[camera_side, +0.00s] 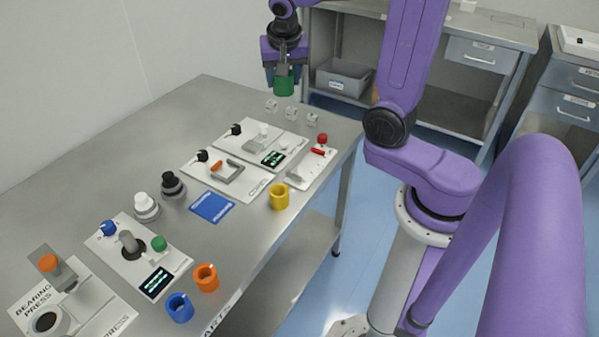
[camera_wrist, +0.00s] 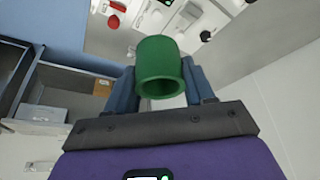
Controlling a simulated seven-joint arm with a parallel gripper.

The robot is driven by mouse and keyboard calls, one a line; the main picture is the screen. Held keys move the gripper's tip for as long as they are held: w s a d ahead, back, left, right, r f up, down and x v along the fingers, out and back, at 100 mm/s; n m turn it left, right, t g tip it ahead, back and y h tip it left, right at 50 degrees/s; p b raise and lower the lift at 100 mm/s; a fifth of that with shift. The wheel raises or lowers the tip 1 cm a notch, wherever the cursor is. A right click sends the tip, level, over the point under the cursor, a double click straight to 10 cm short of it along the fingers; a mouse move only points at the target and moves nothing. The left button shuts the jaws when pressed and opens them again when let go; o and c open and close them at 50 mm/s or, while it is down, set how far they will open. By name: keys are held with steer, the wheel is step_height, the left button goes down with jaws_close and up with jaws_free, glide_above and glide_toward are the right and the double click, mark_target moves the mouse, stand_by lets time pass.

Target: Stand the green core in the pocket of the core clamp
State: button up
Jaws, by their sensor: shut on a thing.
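The green core (camera_side: 284,86) is a hollow cylinder held high above the far end of the table. My gripper (camera_side: 282,70) is shut on it, with its fingers on either side of the core. In the wrist view the green core (camera_wrist: 158,62) sits between the blue fingers, its open end facing the camera. No label reading core clamp is legible. A pale plate with a red lever and red knob (camera_side: 311,166) lies near the table's right edge, apart from the core. Its pocket cannot be made out. The red lever also shows in the wrist view (camera_wrist: 118,6).
Small white blocks (camera_side: 292,113) stand below the core. Other fixture plates (camera_side: 226,173) fill the middle of the table (camera_side: 95,160). A yellow ring (camera_side: 279,196), an orange ring (camera_side: 205,277) and a blue ring (camera_side: 180,307) stand near the front edge.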

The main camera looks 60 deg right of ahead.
steer(key=s+r+m, duration=0.1)
steer(key=s+d+r+m, duration=0.1)
steer(key=s+m+g, duration=0.1)
steer(key=shift+s+d+r+h, duration=0.25)
steer(key=shift+r+h, duration=0.05)
steer(key=shift+r, duration=0.1)
step_height(320, 180, down, 28)
steer(key=shift+r, duration=0.2)
stand_by(1.6)
steer(key=shift+f, duration=0.15)
steer(key=o, duration=1.1)
